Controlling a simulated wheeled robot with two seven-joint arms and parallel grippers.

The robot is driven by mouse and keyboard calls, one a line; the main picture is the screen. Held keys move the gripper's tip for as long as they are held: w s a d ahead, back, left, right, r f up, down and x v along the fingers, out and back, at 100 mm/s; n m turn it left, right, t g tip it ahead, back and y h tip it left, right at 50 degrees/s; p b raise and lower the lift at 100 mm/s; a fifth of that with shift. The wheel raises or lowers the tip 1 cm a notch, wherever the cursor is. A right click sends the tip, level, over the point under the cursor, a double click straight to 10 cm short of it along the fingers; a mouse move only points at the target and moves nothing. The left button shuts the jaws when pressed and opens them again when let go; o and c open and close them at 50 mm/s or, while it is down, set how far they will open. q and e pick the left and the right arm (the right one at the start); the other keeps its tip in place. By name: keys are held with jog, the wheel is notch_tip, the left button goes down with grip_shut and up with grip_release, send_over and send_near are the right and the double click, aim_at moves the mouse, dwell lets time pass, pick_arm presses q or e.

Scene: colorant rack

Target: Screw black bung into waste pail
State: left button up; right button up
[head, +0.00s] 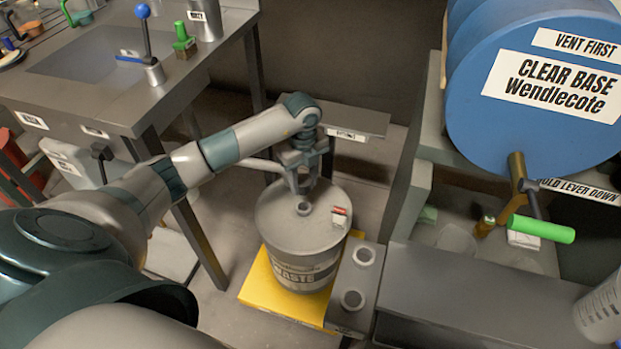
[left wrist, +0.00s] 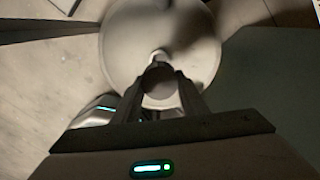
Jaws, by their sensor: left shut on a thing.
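The waste pail (head: 300,268) is a grey drum with a "WASTE" label, standing on a yellow base. Its round lid (head: 280,215) has a small raised ring-shaped opening (head: 303,208) near the middle. My left gripper (head: 303,188) points down over the lid, close behind this opening. In the left wrist view, my left gripper (left wrist: 160,88) is shut on a dark round piece, which looks like the black bung (left wrist: 158,75). The bung is in front of a pale ring on the lid (left wrist: 120,45). I cannot tell whether it touches the opening. My right gripper is not in view.
A small red and white item (head: 340,213) sits at the lid's right side. A grey ledge with two round holders (head: 352,299) is right of the pail. A blue "CLEAR BASE" drum (head: 530,110) with a green-handled tap (head: 542,229) is further right. A sink bench (head: 130,110) is left.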

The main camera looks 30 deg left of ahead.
aim_at(304, 194)
pick_arm(q)
jog(key=shift+a, duration=0.1)
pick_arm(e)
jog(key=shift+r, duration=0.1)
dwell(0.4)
